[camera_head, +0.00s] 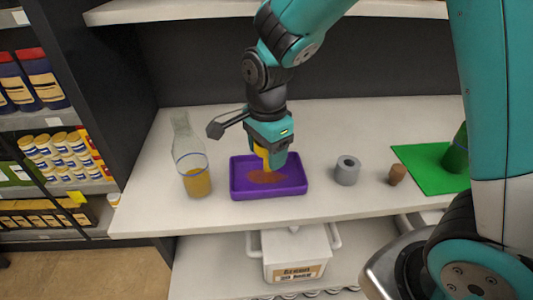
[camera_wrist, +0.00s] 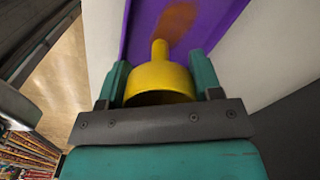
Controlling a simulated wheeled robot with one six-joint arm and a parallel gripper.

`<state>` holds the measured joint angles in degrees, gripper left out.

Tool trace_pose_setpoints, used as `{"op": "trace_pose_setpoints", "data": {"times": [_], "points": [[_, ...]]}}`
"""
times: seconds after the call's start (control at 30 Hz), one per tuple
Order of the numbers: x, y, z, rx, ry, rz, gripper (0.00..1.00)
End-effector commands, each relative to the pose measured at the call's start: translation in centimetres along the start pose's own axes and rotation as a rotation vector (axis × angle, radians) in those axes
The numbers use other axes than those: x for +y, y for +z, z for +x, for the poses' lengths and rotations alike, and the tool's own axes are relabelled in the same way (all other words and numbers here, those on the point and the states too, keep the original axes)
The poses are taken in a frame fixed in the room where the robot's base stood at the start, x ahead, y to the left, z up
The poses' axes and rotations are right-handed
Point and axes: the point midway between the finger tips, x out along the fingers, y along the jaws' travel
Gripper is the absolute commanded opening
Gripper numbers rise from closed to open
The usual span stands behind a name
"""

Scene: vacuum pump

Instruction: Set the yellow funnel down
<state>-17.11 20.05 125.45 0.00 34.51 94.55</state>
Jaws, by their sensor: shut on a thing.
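The yellow funnel (camera_wrist: 160,80) is held between the two fingers of my gripper (camera_wrist: 160,85) in the wrist view, with its narrow spout pointing away toward the purple tray. In the head view a bit of the funnel (camera_head: 261,153) shows beside my gripper (camera_head: 272,160), over the purple tray (camera_head: 240,190). The tray has an orange-brown patch on its floor, which also shows in the wrist view. I cannot tell whether the spout touches the tray.
A flask (camera_head: 196,181) with yellow liquid stands left of the tray. A grey ring-shaped cylinder (camera_head: 347,171), a brown stopper (camera_head: 397,174) and a green mat (camera_head: 422,170) with a green object (camera_head: 457,152) lie to the right. The white shelf (camera_head: 350,124) is bare behind the cylinder.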

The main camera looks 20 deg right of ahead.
Motion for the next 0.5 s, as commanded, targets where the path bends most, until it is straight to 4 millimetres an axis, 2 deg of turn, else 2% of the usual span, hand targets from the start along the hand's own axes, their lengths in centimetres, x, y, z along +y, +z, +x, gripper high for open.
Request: {"op": "trace_pose_setpoints", "data": {"times": [0.13, 0.3, 0.5], "points": [[-1.3, -0.9, 0.2, 0.0, 0.004, 0.002, 0.36], [-1.1, -0.7, 3.0, 0.0, 0.004, 0.0, 0.36], [-1.2, -0.7, 3.5, 0.0, -0.001, 0.0, 0.36]]}}
